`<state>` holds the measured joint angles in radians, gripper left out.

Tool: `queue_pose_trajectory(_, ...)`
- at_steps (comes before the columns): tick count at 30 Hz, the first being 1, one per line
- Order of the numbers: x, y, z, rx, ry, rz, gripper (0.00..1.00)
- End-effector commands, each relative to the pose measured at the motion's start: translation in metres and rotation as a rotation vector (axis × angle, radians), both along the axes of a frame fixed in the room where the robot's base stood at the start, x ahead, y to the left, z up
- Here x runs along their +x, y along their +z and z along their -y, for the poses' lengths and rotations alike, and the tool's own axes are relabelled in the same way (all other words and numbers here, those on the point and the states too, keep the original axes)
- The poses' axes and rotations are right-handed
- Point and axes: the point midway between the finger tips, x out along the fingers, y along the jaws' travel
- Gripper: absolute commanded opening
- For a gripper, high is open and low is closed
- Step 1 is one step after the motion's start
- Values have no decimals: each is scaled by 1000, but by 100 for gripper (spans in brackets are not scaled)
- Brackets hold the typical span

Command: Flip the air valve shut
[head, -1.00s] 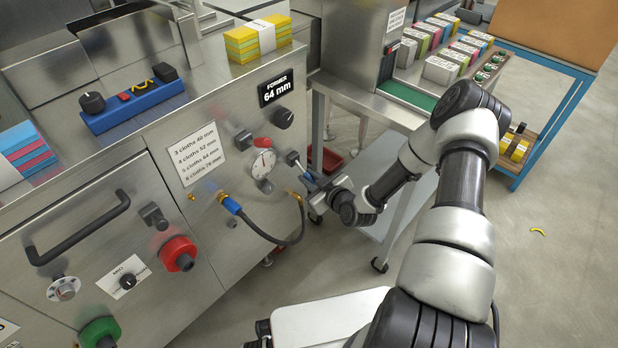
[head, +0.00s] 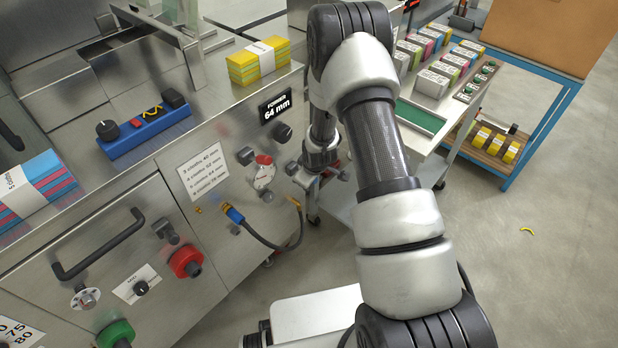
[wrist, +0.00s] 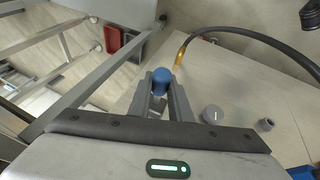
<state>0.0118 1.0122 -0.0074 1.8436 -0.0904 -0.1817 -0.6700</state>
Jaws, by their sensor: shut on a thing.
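In the wrist view, the blue grip (wrist: 161,81) of what looks like the air valve's lever sits between the two fingertips. My gripper (wrist: 160,92) is shut on it. In the head view, my gripper (head: 302,176) is at the right end of the steel machine front, just right of the gauge. My arm hides much of this area from above, and the valve body and the lever's exact angle are not clear. A black hose with a brass end (wrist: 180,58) runs close beside the blue grip.
The gauge with a red knob (head: 264,160) is just left of my gripper. The hose (head: 270,242) loops below, from a blue connector (head: 234,215). A steel cart (head: 430,158) stands to the right. The floor farther right is mostly clear.

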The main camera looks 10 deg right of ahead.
Motion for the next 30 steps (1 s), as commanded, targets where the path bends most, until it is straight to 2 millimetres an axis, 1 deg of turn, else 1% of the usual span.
queue_pose_trajectory(1, 2, 5, -1, -25, 5, -26, 0)
queue_pose_trajectory(12, 4, 16, -2, -141, 1, -191, 0)
queue_pose_trajectory(19, 5, 18, -2, -167, -1, -230, 0)
queue_pose_trajectory(30, 4, 18, -1, -171, -1, -238, 0)
